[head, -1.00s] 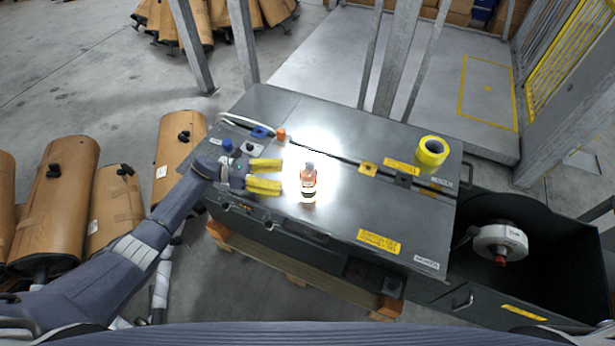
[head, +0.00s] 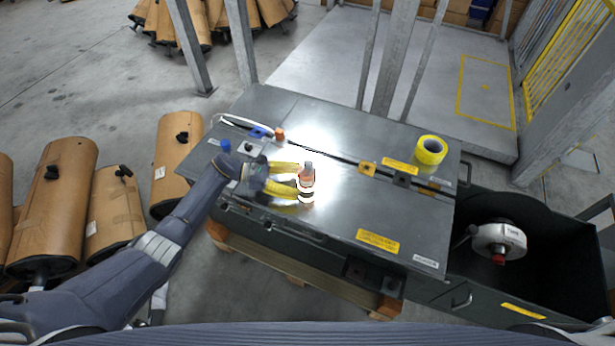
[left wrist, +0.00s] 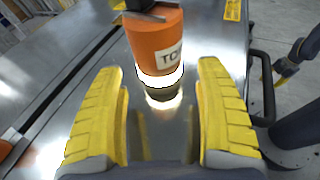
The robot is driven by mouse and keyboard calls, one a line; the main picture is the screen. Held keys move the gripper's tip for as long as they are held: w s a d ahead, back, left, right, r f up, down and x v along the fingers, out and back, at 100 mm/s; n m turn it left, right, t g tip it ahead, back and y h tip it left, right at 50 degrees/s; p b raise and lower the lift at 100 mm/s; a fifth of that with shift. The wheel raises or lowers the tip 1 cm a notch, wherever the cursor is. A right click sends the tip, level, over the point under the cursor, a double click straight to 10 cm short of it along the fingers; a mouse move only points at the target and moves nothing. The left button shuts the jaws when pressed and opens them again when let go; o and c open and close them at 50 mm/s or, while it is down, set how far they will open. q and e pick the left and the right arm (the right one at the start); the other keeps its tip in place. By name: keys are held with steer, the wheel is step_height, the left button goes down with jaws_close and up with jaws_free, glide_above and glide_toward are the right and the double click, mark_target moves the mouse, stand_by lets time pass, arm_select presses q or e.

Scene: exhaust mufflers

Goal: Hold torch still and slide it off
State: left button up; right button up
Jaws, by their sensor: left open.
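In the left wrist view the torch (left wrist: 158,48) shows a white label, partly readable as "TO", and a bright reflection below. My left gripper (head: 296,181) has its yellow fingers spread, pointing right, with the tips beside the torch. In the left wrist view the torch stands between and slightly beyond the fingertips. What seems my right gripper (left wrist: 288,68) shows small at the right edge; its jaw state is unclear.
A yellow tape roll (head: 431,150) lies on the bench's right part. A dark open bin (head: 560,260) at right holds a white round device (head: 500,240). An orange piece (head: 280,134) sits behind the torch. Brown mufflers (head: 55,205) stand on the floor at left.

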mark_target(304, 183)
arm_select(q)
steer(key=shift+x, duration=1.5)
steer(key=c, duration=0.9)
steer(key=shift+o, duration=0.2)
